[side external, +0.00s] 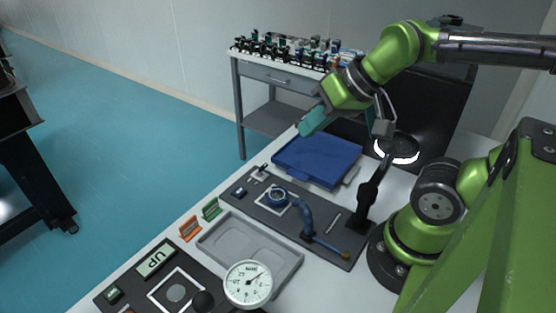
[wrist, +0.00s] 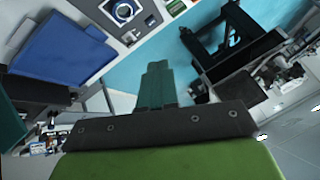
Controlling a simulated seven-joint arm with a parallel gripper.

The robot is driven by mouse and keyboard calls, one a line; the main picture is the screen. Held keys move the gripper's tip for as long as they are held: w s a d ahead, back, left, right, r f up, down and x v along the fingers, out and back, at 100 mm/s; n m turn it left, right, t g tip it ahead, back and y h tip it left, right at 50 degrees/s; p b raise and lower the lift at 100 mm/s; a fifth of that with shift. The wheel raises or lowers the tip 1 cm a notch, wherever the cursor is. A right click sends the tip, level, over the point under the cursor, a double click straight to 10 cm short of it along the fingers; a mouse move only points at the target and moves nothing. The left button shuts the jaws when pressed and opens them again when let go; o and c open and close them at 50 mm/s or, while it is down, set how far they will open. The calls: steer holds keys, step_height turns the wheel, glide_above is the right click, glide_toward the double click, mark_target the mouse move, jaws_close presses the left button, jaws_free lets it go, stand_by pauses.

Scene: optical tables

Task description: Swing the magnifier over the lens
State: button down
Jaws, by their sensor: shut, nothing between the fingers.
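A black jointed stand (side external: 368,197) carries a round head with a bright white ring (side external: 397,149), which looks like the magnifier; its head is at the back right, behind my arm's wrist. On the dark board, a blue ring (side external: 278,197) lies over a white square, joined to a curved blue arm (side external: 305,218); whether the lens is inside it is too small to tell. The ring also shows at the top of the wrist view (wrist: 122,10). My gripper (side external: 311,120) has teal fingers, shut and empty, above the blue tray's far-left side; they also show in the wrist view (wrist: 156,85).
The blue tray (side external: 318,158) lies behind the dark board (side external: 240,208). A grey tray (side external: 250,249), a dial gauge (side external: 248,284) and orange and green clips (side external: 190,228) are in front. A cart of optics (side external: 280,75) stands behind. The air above the board is clear.

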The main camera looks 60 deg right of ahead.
steer(key=shift+d, duration=0.1)
steer(key=s+d+m+g+h, duration=0.2)
steer(key=s+d+m+h, duration=0.1)
steer(key=d+m, duration=1.15)
steer(key=s+d+r+m+g, duration=0.25)
steer(key=s+d+m, duration=0.65)
steer(key=m, duration=0.5)
steer(key=f+m, duration=0.1)
steer(key=f, duration=0.2)
steer(key=w+a+f+m, duration=0.1)
steer(key=f, duration=0.1)
steer(key=f+m+y, duration=0.1)
steer(key=f, duration=0.2)
steer(key=shift+w+a+f+m, duration=0.15)
steer(key=shift+w+f+m, duration=0.1)
steer(key=shift+w+f, duration=0.4)
steer(key=shift+w, duration=0.35)
steer(key=shift+w+f, duration=0.25)
steer(key=shift+w, duration=0.3)
steer(key=shift+w+f, duration=0.25)
steer(key=shift+w, duration=0.55)
